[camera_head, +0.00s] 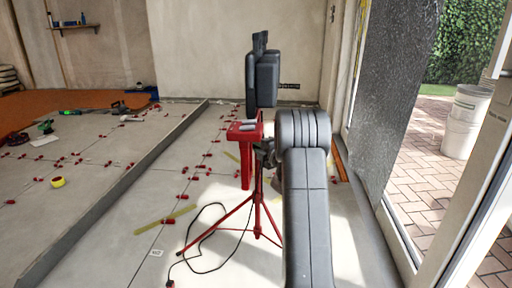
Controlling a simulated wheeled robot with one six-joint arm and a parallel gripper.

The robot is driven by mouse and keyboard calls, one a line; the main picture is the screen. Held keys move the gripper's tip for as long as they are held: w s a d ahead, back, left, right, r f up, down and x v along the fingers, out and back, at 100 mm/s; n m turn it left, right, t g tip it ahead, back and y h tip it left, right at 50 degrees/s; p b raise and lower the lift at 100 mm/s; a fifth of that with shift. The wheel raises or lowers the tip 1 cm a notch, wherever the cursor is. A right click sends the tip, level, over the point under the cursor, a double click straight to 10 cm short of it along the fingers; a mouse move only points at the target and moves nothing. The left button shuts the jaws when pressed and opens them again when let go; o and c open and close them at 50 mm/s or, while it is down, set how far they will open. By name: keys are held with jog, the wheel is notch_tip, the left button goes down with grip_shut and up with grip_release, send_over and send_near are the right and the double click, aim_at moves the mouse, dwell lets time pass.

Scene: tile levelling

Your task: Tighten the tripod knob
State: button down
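A red tripod (257,210) stands on the tiled floor in the middle of the head view, its thin legs spread. Its upper part is largely hidden by my dark grey arm, which rises in front of it on the right. A small dark shape shows at the tripod's top beside my arm; I cannot tell whether it is the tripod head, the knob or part of my gripper. I cannot make out the knob clearly. No gripper fingers can be told apart, so I cannot see whether they are open or touching anything.
A red box-like stand (246,132) is just behind the tripod. A black cable (205,235) loops on the floor at the left. Red levelling clips and a yellow tape roll (57,182) lie on the tiles. A raised edge (130,180) runs along the left; a glass door frame and white buckets (465,120) are right.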

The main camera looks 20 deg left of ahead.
dwell(0.3)
jog(key=c, duration=1.4)
grip_release()
jog(key=shift+o, duration=0.2)
jog(key=shift+d, duration=0.1)
jog(key=p+v, duration=0.3)
jog(key=v, duration=1)
jog(key=shift+s+d, duration=0.25)
jog(key=shift+f, duration=0.1)
jog(key=b+x, duration=0.3)
jog(key=x, duration=1)
jog(key=shift+w+a, duration=0.2)
jog(key=shift+a, duration=0.1)
